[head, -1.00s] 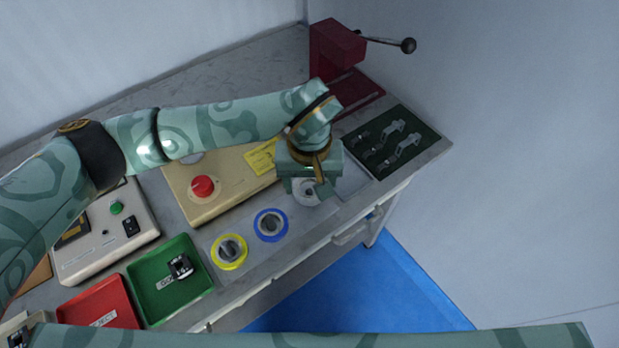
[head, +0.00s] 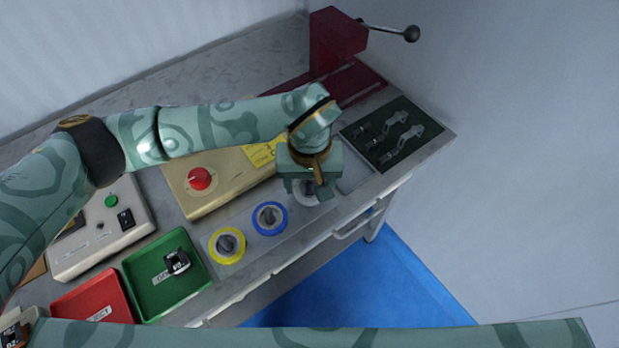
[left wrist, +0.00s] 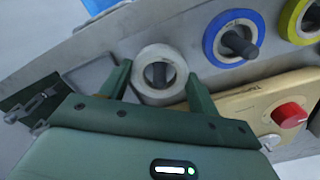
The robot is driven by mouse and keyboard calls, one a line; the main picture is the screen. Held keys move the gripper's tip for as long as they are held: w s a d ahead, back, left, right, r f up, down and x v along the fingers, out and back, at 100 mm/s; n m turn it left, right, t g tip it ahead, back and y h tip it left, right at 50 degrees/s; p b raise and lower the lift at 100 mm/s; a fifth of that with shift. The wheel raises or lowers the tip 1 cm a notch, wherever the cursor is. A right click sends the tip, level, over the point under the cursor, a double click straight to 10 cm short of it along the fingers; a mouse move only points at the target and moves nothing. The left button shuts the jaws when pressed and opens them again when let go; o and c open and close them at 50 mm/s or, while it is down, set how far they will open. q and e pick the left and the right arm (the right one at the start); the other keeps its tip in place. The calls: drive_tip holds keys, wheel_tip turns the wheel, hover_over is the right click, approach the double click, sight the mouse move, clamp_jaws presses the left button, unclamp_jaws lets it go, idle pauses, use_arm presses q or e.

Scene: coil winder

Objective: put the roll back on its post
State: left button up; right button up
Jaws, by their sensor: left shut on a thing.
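The white roll (head: 303,195) is below my left gripper (head: 313,186), at the right end of the row of rolls. In the left wrist view the white roll (left wrist: 141,76) sits between the two fingers of my left gripper (left wrist: 160,88), which is shut on it. A dark grey post (left wrist: 158,74) shows in the roll's hole, so the roll lines up with it. I cannot tell how far down the post the roll is. My right gripper is not in view.
A blue roll (head: 257,221) and a yellow roll (head: 214,254) sit around their posts beside it. The beige box with a red button (head: 199,179) is behind. A dark mat with metal clamps (head: 403,157) lies right. Green tray (head: 150,303) and red tray (head: 75,306) are front left.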

use_arm(q)
drive_tip(key=shift+f+b, duration=0.5)
drive_tip(key=shift+f, duration=0.4)
drive_tip(key=o, duration=1.1)
drive_tip(key=shift+c, duration=0.2)
wheel_tip(320, 180, up, 16)
drive_tip(key=p, duration=0.3)
drive_tip(key=shift+r, duration=0.15)
